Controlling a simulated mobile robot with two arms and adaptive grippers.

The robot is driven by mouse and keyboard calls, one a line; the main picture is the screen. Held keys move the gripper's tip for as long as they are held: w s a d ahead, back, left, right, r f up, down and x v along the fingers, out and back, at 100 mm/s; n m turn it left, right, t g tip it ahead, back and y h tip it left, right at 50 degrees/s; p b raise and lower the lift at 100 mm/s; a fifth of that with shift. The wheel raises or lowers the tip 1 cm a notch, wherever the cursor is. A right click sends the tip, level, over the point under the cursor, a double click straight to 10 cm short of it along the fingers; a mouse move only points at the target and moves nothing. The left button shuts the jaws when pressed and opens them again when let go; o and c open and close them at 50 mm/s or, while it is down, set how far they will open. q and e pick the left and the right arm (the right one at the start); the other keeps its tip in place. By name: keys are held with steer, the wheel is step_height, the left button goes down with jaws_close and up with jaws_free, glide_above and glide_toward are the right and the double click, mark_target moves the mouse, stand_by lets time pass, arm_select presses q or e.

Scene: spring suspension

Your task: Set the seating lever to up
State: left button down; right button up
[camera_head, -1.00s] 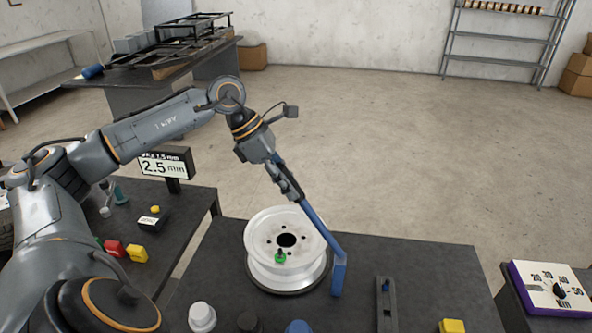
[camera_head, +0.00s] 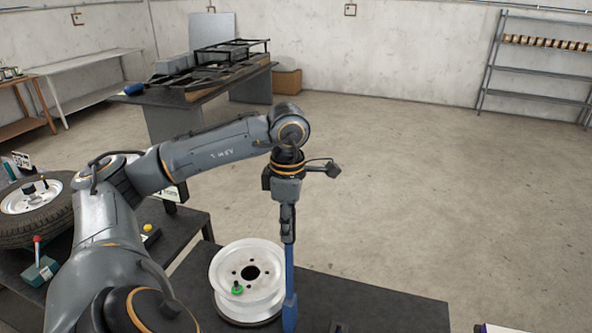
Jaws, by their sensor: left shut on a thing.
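A long blue lever (camera_head: 289,280) stands close to upright at the right side of a white wheel rim (camera_head: 222,283) on the dark table. Its lower end meets a blue block near the bottom edge of the view. My left gripper (camera_head: 288,236) is above, pointing down, and is shut on the upper part of the blue lever. The fingers hide the lever's top end. I see no label that names this lever. My right gripper is not in view.
A green piece (camera_head: 237,288) sits on the rim. At left are a tyre (camera_head: 50,229) on a wheel and a small red-knobbed lever (camera_head: 37,252) on a green base. A bench with a black frame (camera_head: 225,62) stands behind. Open floor lies to the right.

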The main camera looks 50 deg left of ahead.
arm_select(q)
steer(key=shift+d+f, duration=0.1)
steer(key=shift+d, duration=0.05)
steer(key=c, duration=1.1)
jaws_free()
steer(key=shift+c, duration=0.2)
steer(key=shift+o, duration=0.4)
steer(key=shift+w+d, duration=0.1)
steer(key=shift+w, duration=0.05)
steer(key=shift+w+d+r, duration=0.1)
steer(key=shift+w+r, duration=0.05)
steer(key=shift+r, duration=3.55)
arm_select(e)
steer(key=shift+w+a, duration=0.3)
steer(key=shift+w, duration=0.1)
